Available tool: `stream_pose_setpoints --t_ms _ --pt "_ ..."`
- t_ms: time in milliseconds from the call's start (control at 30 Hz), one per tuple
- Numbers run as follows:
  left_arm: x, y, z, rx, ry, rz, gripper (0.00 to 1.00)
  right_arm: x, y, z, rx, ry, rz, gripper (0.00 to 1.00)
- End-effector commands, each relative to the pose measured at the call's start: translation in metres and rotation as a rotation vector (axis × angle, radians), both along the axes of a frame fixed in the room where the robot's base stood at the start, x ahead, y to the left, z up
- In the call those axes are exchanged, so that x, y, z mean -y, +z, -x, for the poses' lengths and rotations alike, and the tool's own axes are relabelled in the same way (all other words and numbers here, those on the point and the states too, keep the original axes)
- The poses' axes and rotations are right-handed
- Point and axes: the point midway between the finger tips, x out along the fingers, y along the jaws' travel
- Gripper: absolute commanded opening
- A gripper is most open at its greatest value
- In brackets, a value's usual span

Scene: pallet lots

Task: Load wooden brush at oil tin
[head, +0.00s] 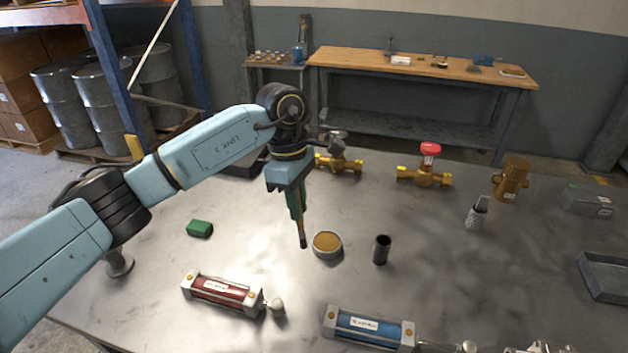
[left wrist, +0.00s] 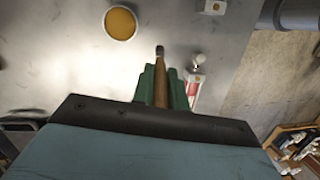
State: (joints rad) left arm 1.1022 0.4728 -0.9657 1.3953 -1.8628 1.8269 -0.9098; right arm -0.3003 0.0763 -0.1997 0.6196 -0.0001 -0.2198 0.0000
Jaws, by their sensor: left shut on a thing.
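The wooden brush (head: 302,234) hangs tip down, upright or nearly so, from my left gripper (head: 297,208), which is shut on it. The brush also shows between the green fingers in the left wrist view (left wrist: 160,75). The oil tin (head: 327,244) is a round, open, shallow tin with amber contents, standing on the metal table. It lies just right of the brush tip in the head view. In the left wrist view the oil tin (left wrist: 120,23) is up and left of the brush, apart from it. My right gripper is not in view.
A dark cylinder (head: 381,250) stands right of the tin. A green block (head: 199,228) lies to the left. A red cylinder unit (head: 222,291) and a blue one (head: 368,328) lie in front. Brass valves (head: 424,175) stand behind. A grey tray (head: 605,277) is at far right.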

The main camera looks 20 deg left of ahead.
Motion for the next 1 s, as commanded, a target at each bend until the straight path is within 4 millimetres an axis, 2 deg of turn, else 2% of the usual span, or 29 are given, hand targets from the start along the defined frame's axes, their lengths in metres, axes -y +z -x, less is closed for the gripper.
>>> stream_pose_setpoints --t_ms 100,300,500,700,1000 --pt "0.006 0.005 -0.014 -0.024 0.314 0.038 0.00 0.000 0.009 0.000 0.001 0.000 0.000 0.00" --pt "0.014 0.007 -0.032 -0.034 0.797 0.104 0.00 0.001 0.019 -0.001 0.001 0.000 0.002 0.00" --pt "0.018 0.006 -0.043 -0.021 1.106 0.151 0.00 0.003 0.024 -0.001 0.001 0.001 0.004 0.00" --pt "0.018 0.004 -0.048 -0.013 1.218 0.168 0.00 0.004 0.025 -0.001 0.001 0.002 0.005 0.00" --pt "0.019 -0.016 -0.047 -0.015 1.223 0.168 0.00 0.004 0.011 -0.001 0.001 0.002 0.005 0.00"
